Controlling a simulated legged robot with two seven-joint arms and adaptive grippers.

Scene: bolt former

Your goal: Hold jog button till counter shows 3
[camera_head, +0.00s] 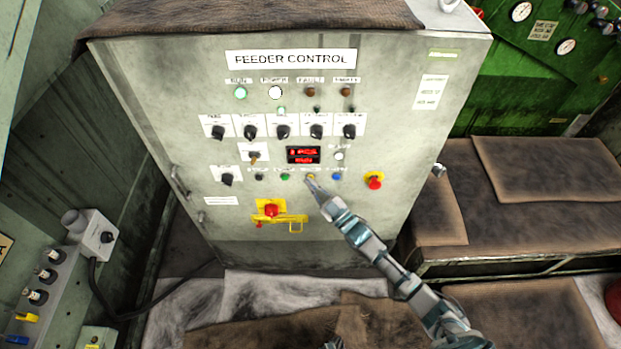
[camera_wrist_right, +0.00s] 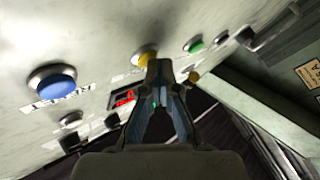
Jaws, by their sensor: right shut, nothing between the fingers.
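The grey feeder control cabinet (camera_head: 400,120) has a row of small push buttons. A yellow button (camera_head: 311,176), which seems to be the jog button, sits between a green and a blue one; it also shows in the wrist view (camera_wrist_right: 147,54). My right gripper (camera_head: 309,180) is shut and empty, with its fingertips at the yellow button and partly covering it. I cannot tell whether they touch it. In the wrist view its tips (camera_wrist_right: 160,66) overlap the button's lower edge. The red-lit counter display (camera_head: 303,155) is too small to read. My left gripper is not clearly seen.
A blue button (camera_head: 336,177) and a red stop button (camera_head: 374,181) are right of the yellow one. A green button (camera_head: 285,177) is to its left. A red knob on a yellow plate (camera_head: 270,210) sits below. A cloth-covered bench (camera_head: 500,235) stands at right.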

